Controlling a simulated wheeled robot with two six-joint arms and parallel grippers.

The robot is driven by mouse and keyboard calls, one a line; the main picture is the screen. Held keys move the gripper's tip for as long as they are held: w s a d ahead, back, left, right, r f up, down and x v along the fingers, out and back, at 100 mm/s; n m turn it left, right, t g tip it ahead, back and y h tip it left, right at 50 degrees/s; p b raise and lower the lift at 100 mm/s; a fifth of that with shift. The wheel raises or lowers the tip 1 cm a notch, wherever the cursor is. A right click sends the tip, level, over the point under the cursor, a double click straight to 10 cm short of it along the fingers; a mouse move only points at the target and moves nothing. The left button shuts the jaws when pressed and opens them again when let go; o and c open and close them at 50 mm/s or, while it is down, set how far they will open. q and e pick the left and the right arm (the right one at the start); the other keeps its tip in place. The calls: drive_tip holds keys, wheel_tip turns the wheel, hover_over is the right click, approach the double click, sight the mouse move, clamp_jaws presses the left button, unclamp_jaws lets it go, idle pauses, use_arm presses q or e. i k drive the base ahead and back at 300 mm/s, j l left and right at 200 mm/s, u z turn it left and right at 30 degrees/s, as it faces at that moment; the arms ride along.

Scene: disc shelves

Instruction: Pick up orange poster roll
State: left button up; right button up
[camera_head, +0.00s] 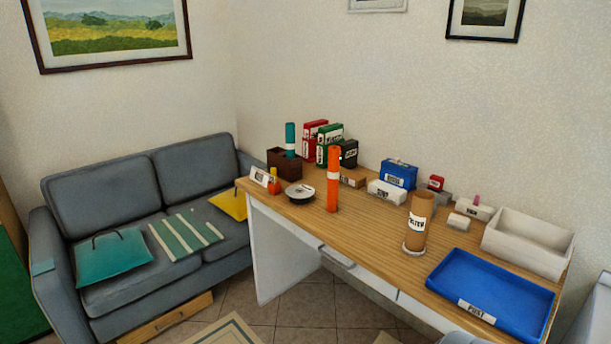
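The orange poster roll (333,192) stands upright on the wooden desk (375,230), left of the desk's middle. It is a tall, thin orange tube with a pale band around its upper part. Nothing covers it on the near side. Neither my left nor my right gripper shows in the head view.
A dish (299,193) and a white label sign (259,176) are left of the roll. A brown cylinder (417,228) with a label stands to its right. A blue tray (490,289) and white bin (527,241) fill the right end. A grey sofa (100,183) is left.

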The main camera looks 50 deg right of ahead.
sight(334, 167)
drive_tip(key=z, duration=1.75)
